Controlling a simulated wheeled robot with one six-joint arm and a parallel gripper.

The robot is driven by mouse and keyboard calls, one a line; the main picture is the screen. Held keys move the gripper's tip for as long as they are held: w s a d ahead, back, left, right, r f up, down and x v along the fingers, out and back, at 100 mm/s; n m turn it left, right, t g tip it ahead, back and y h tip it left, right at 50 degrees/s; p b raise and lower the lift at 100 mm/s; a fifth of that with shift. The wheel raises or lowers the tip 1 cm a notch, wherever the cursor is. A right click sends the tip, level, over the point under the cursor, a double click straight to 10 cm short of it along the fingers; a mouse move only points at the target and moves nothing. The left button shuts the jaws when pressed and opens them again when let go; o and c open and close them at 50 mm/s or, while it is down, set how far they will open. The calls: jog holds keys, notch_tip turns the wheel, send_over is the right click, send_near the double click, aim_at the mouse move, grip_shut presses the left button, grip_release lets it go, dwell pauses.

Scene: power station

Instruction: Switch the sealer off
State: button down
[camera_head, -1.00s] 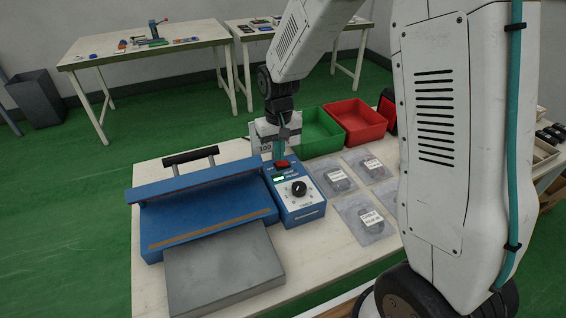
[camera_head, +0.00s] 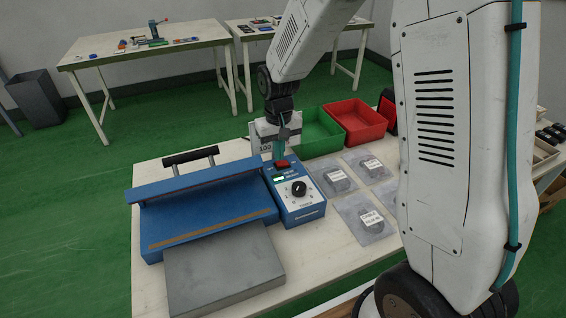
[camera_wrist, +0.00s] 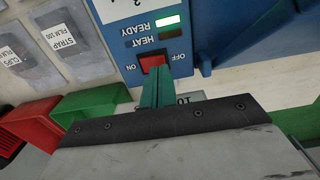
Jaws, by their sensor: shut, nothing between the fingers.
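The blue heat sealer (camera_head: 210,205) stands on the pale table, its control box (camera_head: 298,202) at its right end with a black knob (camera_head: 299,188). The red power switch (camera_head: 282,165) is at the back of that box; it also shows in the wrist view (camera_wrist: 153,62), between the ON and OFF labels. The READY light (camera_wrist: 168,20) is lit pale green-white; the HEAT window beside it is dark. My gripper (camera_head: 279,153) points down over the switch. In the wrist view its teal fingertips (camera_wrist: 156,86) are together and empty, at the switch's edge. Contact cannot be told for certain.
A green bin (camera_head: 318,133) and a red bin (camera_head: 356,121) stand behind the control box. Several labelled bags (camera_head: 365,218) lie to its right. A grey metal plate (camera_head: 225,270) is in front of the sealer. Two other tables are at the back.

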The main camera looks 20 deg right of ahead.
aim_at(279, 163)
jog(key=shift+f, duration=0.95)
dwell(0.6)
jog(key=shift+r, duration=3.5)
jog(key=s+d+r, duration=0.1)
jog(key=s+r, duration=0.3)
jog(key=s, duration=0.6)
jog(key=s+d+r, duration=0.1)
jog(key=s+r, duration=0.4)
jog(key=s, duration=0.5)
jog(key=s+d+r+t, duration=0.1)
jog(key=s+r, duration=0.4)
jog(key=s, duration=0.5)
